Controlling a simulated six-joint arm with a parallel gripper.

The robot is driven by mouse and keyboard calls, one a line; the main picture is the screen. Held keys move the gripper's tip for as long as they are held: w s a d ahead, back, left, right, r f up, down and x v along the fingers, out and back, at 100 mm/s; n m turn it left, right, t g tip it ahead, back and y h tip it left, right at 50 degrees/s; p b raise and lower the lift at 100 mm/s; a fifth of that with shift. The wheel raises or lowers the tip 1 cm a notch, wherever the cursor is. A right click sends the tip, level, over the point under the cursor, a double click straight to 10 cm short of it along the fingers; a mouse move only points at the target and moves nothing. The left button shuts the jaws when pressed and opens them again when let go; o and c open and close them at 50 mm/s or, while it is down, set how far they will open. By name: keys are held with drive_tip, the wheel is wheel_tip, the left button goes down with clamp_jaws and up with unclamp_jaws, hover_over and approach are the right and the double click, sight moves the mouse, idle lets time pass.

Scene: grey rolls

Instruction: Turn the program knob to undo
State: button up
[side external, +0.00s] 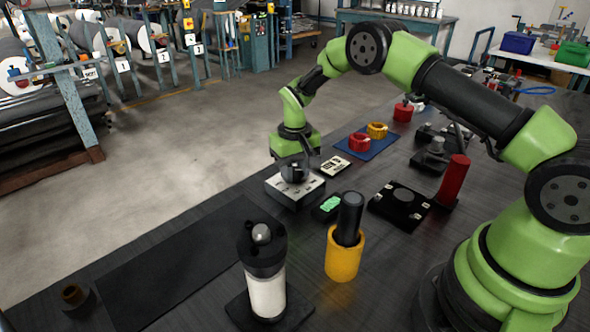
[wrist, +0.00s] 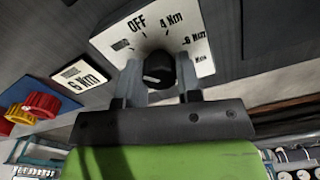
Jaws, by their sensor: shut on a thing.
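The program knob (wrist: 158,68) is a dark round knob with a pale mark. It stands on a white dial plate (wrist: 205,58) printed OFF, 4 Nm and 6 Nm, with more labels too small or too covered to read. In the side external view the knob box (side external: 310,190) is a pale block on the table's far edge. My gripper (wrist: 161,82) is shut on the knob, one finger on each side; it also shows in the side external view (side external: 294,166). I cannot tell which label the knob points to.
A 5 Nm card (wrist: 80,77) lies beside the box. A blue mat (side external: 372,145) holds a red and a yellow ring. A small device with a green screen (side external: 330,204), a yellow cup (side external: 345,258) with a black tool, and a white canister (side external: 268,295) stand nearer.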

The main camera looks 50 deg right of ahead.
drive_tip(key=o, duration=0.9)
drive_tip(key=shift+o, duration=0.2)
wheel_tip(320, 180, up, 10)
drive_tip(key=shift+r, duration=0.1)
wheel_tip(320, 180, up, 10)
drive_tip(key=t, duration=0.2)
hover_over(295, 169)
drive_tip(key=s+a, duration=0.2)
drive_tip(key=s, duration=0.2)
drive_tip(key=s+a+r+t, duration=0.1)
drive_tip(key=s+a+r, duration=0.1)
drive_tip(key=s+r, duration=0.3)
drive_tip(key=s+a+r+t+y, duration=0.1)
drive_tip(key=s+t, duration=0.1)
drive_tip(key=s, duration=0.7)
drive_tip(key=s+a+r+t+y, duration=0.1)
drive_tip(key=s+t, duration=0.1)
drive_tip(key=s, duration=0.7)
drive_tip(key=shift+a+m, duration=0.4)
